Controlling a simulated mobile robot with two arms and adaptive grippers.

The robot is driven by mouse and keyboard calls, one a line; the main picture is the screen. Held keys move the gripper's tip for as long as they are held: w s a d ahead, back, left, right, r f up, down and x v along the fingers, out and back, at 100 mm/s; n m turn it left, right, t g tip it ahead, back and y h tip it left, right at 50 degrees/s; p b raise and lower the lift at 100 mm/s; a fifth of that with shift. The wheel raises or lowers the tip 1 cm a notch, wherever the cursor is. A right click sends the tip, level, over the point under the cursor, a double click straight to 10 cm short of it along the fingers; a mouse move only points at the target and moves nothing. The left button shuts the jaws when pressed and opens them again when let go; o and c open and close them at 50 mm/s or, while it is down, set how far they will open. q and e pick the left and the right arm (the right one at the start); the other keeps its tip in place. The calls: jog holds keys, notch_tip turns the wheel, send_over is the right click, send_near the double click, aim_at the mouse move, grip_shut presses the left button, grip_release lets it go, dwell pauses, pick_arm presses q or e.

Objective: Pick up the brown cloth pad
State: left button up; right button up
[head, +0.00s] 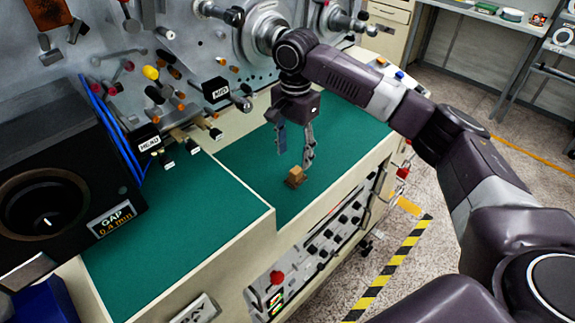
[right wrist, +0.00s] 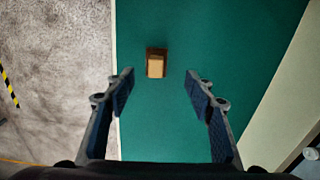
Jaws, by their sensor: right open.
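A small brown pad (head: 295,182) with a lighter tan, block-like upper part lies on the green work surface, near its front edge. In the right wrist view the pad (right wrist: 156,63) is between the lines of the fingers, just beyond their tips. My right gripper (head: 294,161) is open and empty, pointing down above the pad. Its two fingers show apart in the right wrist view (right wrist: 158,75), with green surface visible between them. No contact with the pad shows. My left gripper is not in view.
The green surface (head: 240,150) around the pad is clear. Behind it a grey machine panel (head: 190,40) carries knobs, levers and spindles. A black box with a round opening and a "GAP 0.4 mm" label (head: 113,217) stands at left. A striped floor line (head: 390,268) runs at right.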

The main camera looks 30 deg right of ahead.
aim_at(296, 170)
jog(key=shift+w+f, duration=0.15)
jog(key=shift+f, duration=0.65)
jog(key=shift+s+d+f+p, duration=0.1)
jog(key=shift+s+f+p, duration=0.3)
jog(key=shift+f, duration=0.25)
jog(key=shift+s+d+f+p, duration=0.1)
jog(key=shift+s+f+p, duration=0.2)
jog(key=shift+f+p, duration=0.25)
jog(key=f, duration=0.2)
jog(key=shift+w+f, duration=0.25)
jog(key=shift+f, duration=0.45)
jog(key=shift+c, duration=0.3)
jog(key=c, duration=1.2)
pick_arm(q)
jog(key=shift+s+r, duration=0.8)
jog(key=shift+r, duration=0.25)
pick_arm(e)
jog(key=shift+o, duration=0.2)
